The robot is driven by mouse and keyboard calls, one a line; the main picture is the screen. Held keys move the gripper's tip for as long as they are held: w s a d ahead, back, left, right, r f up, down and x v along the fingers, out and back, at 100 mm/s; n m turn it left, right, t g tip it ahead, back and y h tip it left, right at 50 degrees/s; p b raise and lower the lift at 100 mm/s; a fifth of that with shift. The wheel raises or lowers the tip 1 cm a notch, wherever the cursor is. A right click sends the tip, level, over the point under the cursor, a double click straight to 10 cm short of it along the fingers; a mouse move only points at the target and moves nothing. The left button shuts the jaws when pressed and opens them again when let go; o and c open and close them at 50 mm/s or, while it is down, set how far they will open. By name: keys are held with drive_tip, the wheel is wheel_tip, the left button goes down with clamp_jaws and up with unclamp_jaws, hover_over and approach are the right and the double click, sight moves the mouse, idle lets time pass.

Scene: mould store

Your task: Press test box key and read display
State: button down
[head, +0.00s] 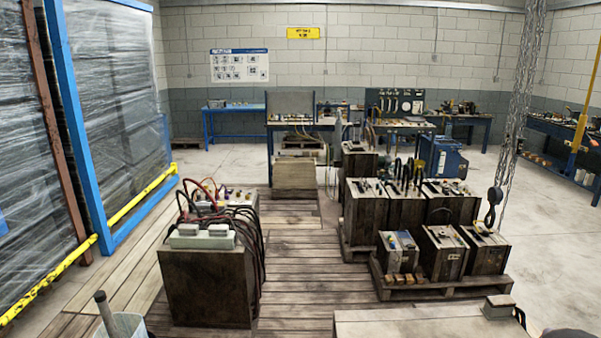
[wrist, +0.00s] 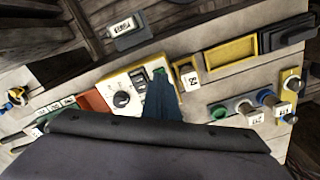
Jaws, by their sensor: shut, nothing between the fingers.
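In the wrist view, a cream box (wrist: 121,83) with a black knob (wrist: 121,99) and a green key (wrist: 160,73) looks like the test box. My gripper (wrist: 161,88) is shut and empty. Its dark fingertips lie over the box's right part, right beside the green key in the picture. I cannot tell whether they touch it. The fingers and the dark gripper body hide part of the box. I cannot make out a readable display. I cannot single out the test box or my gripper in the head view.
Around the box in the wrist view are a yellow-framed tray (wrist: 231,54), a grey labelled block (wrist: 130,38), an orange-red piece (wrist: 93,102) and several coloured knobbed parts at the right. The head view shows cable-draped crates (head: 208,285), a loaded pallet (head: 440,288) and hanging chains (head: 520,90).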

drive_tip(key=shift+f+b, duration=0.45)
drive_tip(key=shift+f, duration=0.25)
idle(0.4)
drive_tip(key=shift+r, duration=0.15)
wheel_tip(320, 180, up, 7)
drive_tip(key=p, duration=0.5)
idle(0.4)
idle(0.4)
